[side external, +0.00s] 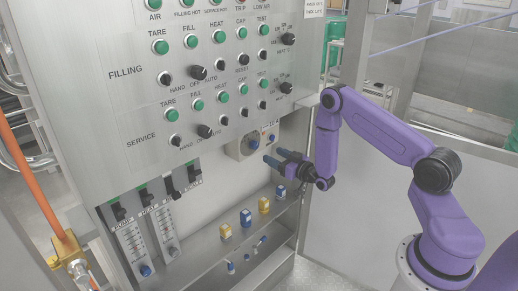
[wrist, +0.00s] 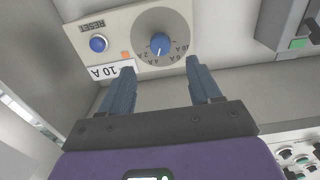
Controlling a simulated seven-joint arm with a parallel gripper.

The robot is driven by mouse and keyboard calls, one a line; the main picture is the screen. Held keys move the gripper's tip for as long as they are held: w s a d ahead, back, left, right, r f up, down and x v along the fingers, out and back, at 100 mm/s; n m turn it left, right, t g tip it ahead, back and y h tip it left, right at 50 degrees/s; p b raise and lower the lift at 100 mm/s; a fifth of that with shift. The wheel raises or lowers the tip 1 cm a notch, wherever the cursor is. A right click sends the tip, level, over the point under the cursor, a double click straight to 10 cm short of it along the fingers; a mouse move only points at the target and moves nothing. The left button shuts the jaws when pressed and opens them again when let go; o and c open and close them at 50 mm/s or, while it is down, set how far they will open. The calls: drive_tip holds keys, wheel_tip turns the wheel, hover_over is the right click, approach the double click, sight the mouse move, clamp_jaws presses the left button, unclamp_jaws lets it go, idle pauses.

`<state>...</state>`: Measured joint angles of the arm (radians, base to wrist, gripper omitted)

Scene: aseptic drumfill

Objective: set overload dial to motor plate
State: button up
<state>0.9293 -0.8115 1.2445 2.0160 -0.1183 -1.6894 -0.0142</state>
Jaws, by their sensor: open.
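The overload dial (wrist: 160,43) is a blue knob with a white pointer line on a grey round scale marked in amps. In the wrist view the scale is upside down and the pointer aims roughly down; its exact value is too small to tell. A white label reading "10 A" (wrist: 108,70) sits beside it. In the side view the dial's beige unit (side external: 240,151) is on the panel's lower recess. My gripper (side external: 272,158) is open and empty, just below and in front of the unit; in the wrist view its fingers (wrist: 160,70) straddle below the dial, apart from it.
A blue RESET button (wrist: 98,44) is beside the dial on the same unit. A shelf (side external: 215,250) below carries several small blue and yellow blocks (side external: 264,205). Switches and green buttons (side external: 162,42) cover the panel above. Breakers (side external: 120,212) stand at left.

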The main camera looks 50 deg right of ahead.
sight(257, 147)
drive_tip(key=w, duration=0.8)
drive_tip(key=shift+w, duration=0.3)
drive_tip(key=c, duration=1)
